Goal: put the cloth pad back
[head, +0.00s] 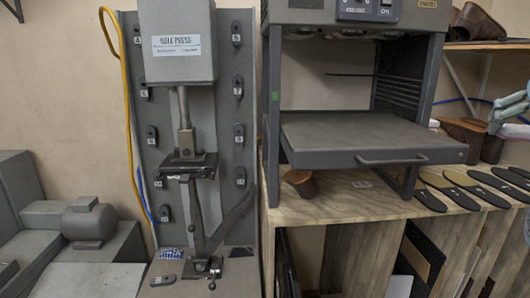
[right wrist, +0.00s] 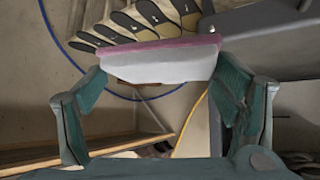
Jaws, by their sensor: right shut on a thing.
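The cloth pad, a pale grey-white slab with a pink layer along one edge (right wrist: 160,62), is between the fingertips of my right gripper (right wrist: 160,68) in the right wrist view. The gripper is shut on it, one finger at each end. My left gripper is not in view.
A sole press (head: 178,50) stands at left. A grey cabinet with a handled shelf (head: 370,135) stands on the wooden bench (head: 340,205). Several dark soles (head: 450,190) lie on the bench at right, near brown blocks (head: 465,132). Shoes (head: 478,22) sit on an upper shelf.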

